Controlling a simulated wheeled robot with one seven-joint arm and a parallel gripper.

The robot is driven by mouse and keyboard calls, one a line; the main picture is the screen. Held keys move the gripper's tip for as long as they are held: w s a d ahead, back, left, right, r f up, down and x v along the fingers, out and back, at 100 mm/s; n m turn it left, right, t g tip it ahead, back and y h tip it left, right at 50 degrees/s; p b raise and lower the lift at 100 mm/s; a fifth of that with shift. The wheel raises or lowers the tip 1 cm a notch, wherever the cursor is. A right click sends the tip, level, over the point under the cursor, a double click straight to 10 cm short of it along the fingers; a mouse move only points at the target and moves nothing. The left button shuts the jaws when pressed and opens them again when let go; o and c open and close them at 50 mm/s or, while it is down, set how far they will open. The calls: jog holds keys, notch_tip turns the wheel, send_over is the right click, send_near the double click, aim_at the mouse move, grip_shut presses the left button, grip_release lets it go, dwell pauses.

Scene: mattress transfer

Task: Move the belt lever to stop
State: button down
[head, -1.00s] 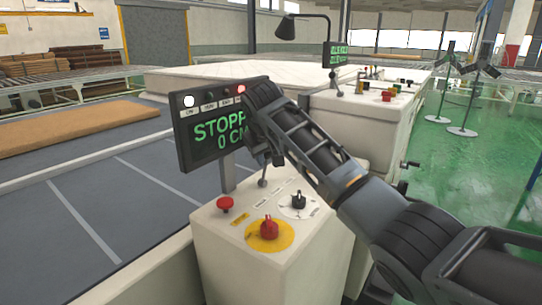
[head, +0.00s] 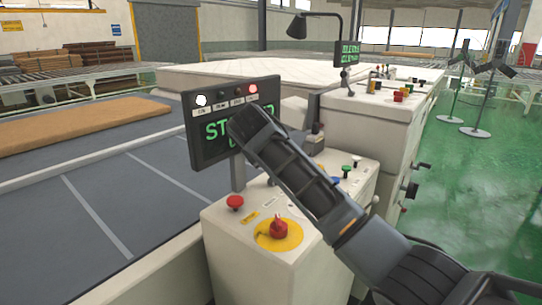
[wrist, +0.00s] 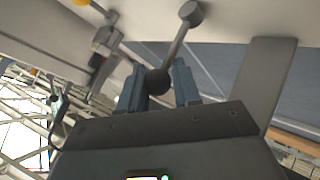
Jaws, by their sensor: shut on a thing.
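The belt lever (wrist: 177,45) shows in the wrist view as a grey rod with a dark ball knob (wrist: 158,82), rising from a round pivot. My gripper (wrist: 160,80) has its two blue fingers shut on the ball knob, one on each side. In the head view my arm hides the lever and the fingers, above the white control console (head: 228,243). The display (head: 207,150) behind my wrist shows green text, partly covered, starting with "ST". A red lamp (head: 253,88) and a white lamp (head: 201,100) are lit on its top edge.
A red button (head: 235,202) and a red knob on a yellow disc (head: 279,228) sit on the console top, close below my arm. The grey belt (head: 90,200) runs at left, with a tan mattress (head: 80,125) beyond it. A second console (head: 370,125) stands behind.

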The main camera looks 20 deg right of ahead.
jog(key=c, duration=0.9)
grip_release()
jog(key=shift+d, duration=0.35)
jog(key=shift+a, duration=0.15)
jog(key=shift+s+a+r, duration=0.1)
jog(key=shift+s+r, duration=0.05)
jog(key=v, duration=0.7)
jog(key=shift+s, duration=0.1)
